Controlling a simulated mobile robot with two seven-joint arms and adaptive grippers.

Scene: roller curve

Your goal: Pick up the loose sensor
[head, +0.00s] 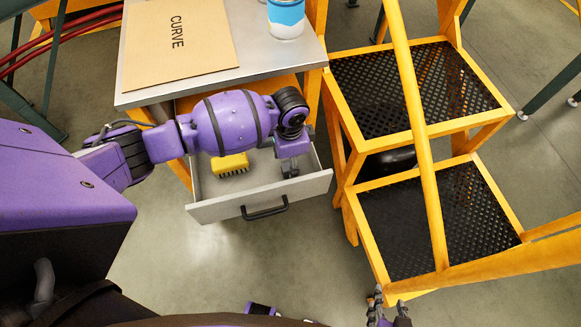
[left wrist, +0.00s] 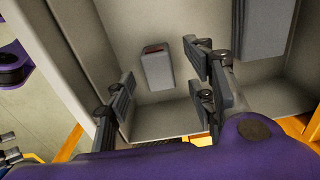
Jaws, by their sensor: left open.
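The loose sensor (left wrist: 157,69), a small light-grey box with a dark red window at one end, lies in the open drawer (head: 231,206) in the left wrist view. I cannot make it out in the head view, where my arm covers part of the drawer. My left gripper (head: 290,168) reaches down into the drawer's right part. In the left wrist view its fingers (left wrist: 163,84) are apart, with the sensor showing between and beyond them; no contact shows.
A yellow brush (head: 231,164) lies in the drawer, left of my gripper. A darker grey block (left wrist: 264,26) shows in the left wrist view. The drawer walls are close around. Above are a cardboard sheet marked CURVE (head: 180,42) and a blue-white cup (head: 286,18). Yellow steps (head: 415,90) stand right.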

